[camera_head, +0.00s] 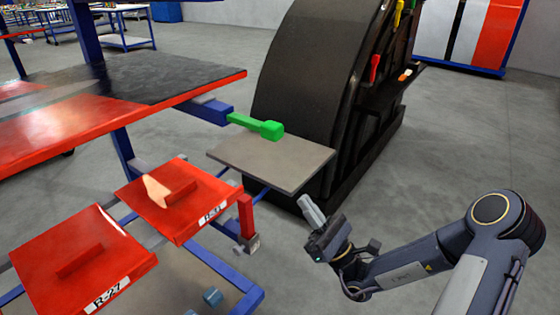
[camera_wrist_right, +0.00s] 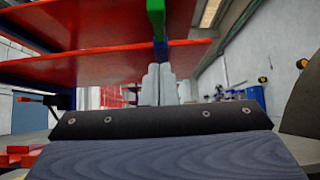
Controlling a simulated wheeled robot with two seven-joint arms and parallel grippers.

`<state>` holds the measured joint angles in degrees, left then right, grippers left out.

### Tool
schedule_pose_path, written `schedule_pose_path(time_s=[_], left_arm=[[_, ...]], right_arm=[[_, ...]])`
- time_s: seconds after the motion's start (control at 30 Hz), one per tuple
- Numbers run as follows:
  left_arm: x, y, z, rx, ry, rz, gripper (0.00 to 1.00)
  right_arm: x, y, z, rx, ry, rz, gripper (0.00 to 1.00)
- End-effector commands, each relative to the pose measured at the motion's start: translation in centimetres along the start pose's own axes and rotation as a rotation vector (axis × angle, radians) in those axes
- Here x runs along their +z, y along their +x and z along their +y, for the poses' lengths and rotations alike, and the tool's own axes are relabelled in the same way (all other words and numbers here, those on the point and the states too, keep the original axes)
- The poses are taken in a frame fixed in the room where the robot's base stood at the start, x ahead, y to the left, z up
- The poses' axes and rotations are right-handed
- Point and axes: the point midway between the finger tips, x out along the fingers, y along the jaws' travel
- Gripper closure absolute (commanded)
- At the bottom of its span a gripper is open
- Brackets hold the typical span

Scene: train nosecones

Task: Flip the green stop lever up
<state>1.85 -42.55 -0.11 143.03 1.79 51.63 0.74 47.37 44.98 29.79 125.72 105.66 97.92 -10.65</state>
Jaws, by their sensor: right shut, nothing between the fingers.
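The green stop lever (camera_head: 258,126) sticks out sideways from a blue bracket (camera_head: 207,109) at the corner of the red-edged rack. In the head view it lies roughly flat, pointing right, above a grey plate. The green lever also shows at the top of the right wrist view (camera_wrist_right: 156,20), above my fingertips. My right gripper (camera_head: 312,212) is below and to the right of the lever, apart from it. Its pale fingers, also in the right wrist view (camera_wrist_right: 159,84), are shut with nothing between them. My left gripper is out of view.
A flat grey plate (camera_head: 270,158) lies between my right gripper and the lever. Behind it stands a large black curved case (camera_head: 310,75). Two red panels with handles (camera_head: 178,200) sit low at the left. Open floor lies at the right.

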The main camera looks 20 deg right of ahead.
Motion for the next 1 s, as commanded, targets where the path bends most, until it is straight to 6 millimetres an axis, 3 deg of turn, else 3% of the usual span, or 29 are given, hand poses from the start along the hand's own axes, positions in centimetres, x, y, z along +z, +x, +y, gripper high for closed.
schedule_pose_path(time_s=[0.27, 0.77, 1.0], left_arm=[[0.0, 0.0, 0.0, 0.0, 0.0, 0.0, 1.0], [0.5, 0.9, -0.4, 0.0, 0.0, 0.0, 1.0], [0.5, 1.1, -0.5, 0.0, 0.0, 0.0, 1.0]], right_arm=[[0.0, 0.8, 0.1, 0.006, -0.001, 0.001, 1.0], [0.0, 10.4, 0.2, 0.008, -0.002, -0.002, 1.0], [2.4, 12.4, 0.2, 0.005, -0.003, 0.001, 1.0]])
